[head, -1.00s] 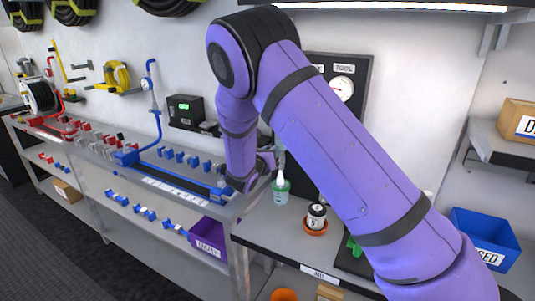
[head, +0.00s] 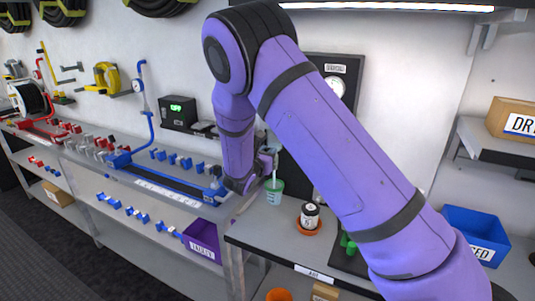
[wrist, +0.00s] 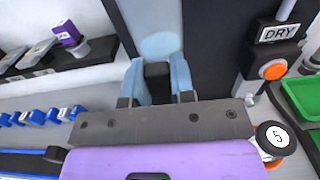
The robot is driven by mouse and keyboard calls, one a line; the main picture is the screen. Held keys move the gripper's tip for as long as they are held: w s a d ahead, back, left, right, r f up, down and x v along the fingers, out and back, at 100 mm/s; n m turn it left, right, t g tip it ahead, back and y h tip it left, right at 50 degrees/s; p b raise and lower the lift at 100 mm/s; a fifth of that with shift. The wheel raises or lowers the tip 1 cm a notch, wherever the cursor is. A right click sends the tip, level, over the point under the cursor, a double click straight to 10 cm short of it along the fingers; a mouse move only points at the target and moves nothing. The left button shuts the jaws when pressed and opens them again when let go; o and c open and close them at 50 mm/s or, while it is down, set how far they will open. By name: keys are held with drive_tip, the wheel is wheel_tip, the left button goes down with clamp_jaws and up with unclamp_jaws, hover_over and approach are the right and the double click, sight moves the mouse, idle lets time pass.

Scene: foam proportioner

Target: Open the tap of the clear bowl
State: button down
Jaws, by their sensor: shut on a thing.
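In the wrist view my gripper (wrist: 158,76) has its two pale blue fingers on either side of a small dark block (wrist: 157,72), which looks like the tap. A pale blue, see-through rounded shape (wrist: 160,44), which may be the clear bowl, shows just beyond the fingertips. In the head view my gripper (head: 268,160) is above and behind a green cup (head: 274,191) near the bench edge. My arm hides most of the dark wall panel there, so the bowl and tap do not show clearly.
A black-and-white jar (head: 310,214) stands on an orange dish right of the cup. A blue bin (head: 475,235) and a shelf with a cardboard box (head: 513,118) are at the right. A display box (head: 178,112) and the blue rail bench (head: 165,185) lie left.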

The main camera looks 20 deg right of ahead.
drive_tip(key=c, duration=1)
unclamp_jaws()
drive_tip(key=shift+o, duration=0.2)
drive_tip(key=shift+s+a, duration=0.1)
drive_tip(key=v, duration=1)
drive_tip(key=shift+s+a, duration=0.2)
drive_tip(key=s+d+r+m+g+y, duration=0.2)
drive_tip(key=s+d+r+m+g, duration=1)
drive_tip(key=s+d+m, duration=0.35)
drive_tip(key=s+a+r+m+t+y, duration=0.2)
drive_tip(key=s+r+m+y, duration=0.2)
drive_tip(key=s, duration=0.6)
drive_tip(key=s+a+r+m+t+y, duration=0.2)
drive_tip(key=s+r+m+y, duration=0.3)
drive_tip(key=s, duration=0.6)
drive_tip(key=shift+r+m+t+y, duration=0.3)
drive_tip(key=shift+m+y, duration=0.6)
drive_tip(key=shift+m, duration=0.25)
